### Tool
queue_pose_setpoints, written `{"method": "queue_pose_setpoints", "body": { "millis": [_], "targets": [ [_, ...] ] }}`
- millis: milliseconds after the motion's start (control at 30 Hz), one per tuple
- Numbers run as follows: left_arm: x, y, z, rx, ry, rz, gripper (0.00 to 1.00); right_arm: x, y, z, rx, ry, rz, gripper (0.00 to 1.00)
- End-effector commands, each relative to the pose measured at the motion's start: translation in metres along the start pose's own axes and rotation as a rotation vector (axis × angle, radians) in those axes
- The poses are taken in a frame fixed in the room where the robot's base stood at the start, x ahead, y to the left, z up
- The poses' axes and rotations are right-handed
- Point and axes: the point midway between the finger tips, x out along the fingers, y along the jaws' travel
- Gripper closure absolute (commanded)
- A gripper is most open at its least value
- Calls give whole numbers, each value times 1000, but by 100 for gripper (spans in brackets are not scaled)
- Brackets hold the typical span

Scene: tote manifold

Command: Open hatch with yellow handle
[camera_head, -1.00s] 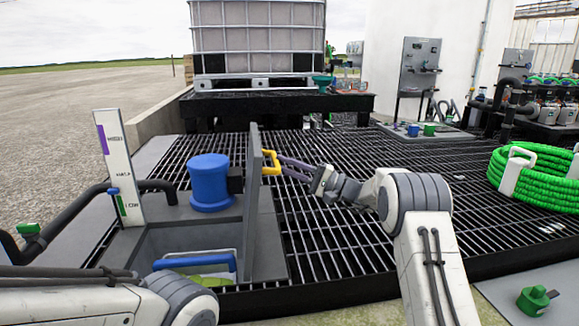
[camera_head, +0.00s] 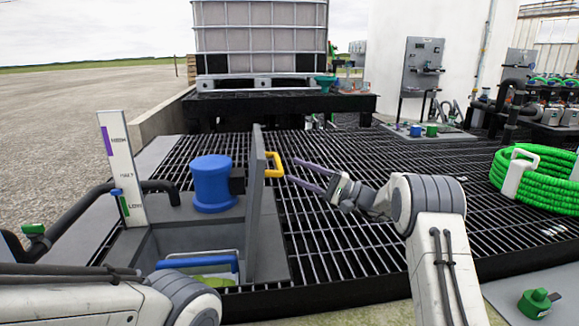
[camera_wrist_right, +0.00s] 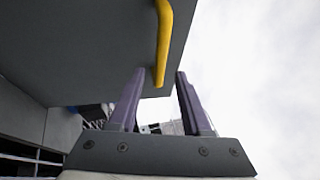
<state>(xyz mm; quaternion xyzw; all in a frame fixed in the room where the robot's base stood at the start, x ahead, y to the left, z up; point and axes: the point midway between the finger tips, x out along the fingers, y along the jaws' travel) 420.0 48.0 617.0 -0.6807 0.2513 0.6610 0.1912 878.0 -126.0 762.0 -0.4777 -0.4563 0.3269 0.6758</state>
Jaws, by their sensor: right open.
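The grey hatch lid (camera_head: 262,215) stands upright beside its opening in the head view. Its yellow handle (camera_head: 275,164) faces right, toward my right gripper. My right gripper (camera_head: 298,172) is open and empty, with its purple fingertips just right of the handle and apart from it. In the right wrist view the handle (camera_wrist_right: 163,45) crosses the lid (camera_wrist_right: 80,45) above the open fingers (camera_wrist_right: 160,95). In the opening below lie a blue bar (camera_head: 197,262) and something yellow-green. My left arm shows at lower left; its gripper is out of view.
A blue cylinder (camera_head: 212,183) stands left of the lid, with a white level gauge (camera_head: 122,168) further left. A green hose coil (camera_head: 540,180) lies at right on the black grating (camera_head: 340,240). A large tank (camera_head: 262,40) stands behind.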

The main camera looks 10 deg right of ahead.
Motion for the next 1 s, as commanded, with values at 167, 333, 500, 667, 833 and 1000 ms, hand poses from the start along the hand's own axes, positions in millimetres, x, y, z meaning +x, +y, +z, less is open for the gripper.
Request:
{"method": "queue_pose_setpoints", "body": {
  "millis": [167, 333, 500, 667, 833, 1000],
  "targets": [
    [-12, 1, -1, 0, 0, 0, 0, -37, -2, -1, 2, 5, 0, 52],
    [-16, 1, -1, 0, 0, 0, 0, -60, -1, 0, 1, 3, 1, 52],
    [-17, 1, -1, 0, 0, 0, 0, -69, 0, 0, 0, 1, -1, 52],
    [-16, 1, -1, 0, 0, 0, 0, -70, 0, 0, 0, 0, 0, 52],
    [-17, 1, -1, 0, 0, 0, 0, -66, 4, 3, 13, -2, 25, 52],
    [-17, 1, -1, 0, 0, 0, 0, -44, 48, 41, 136, -17, 300, 52]
  ]
}}
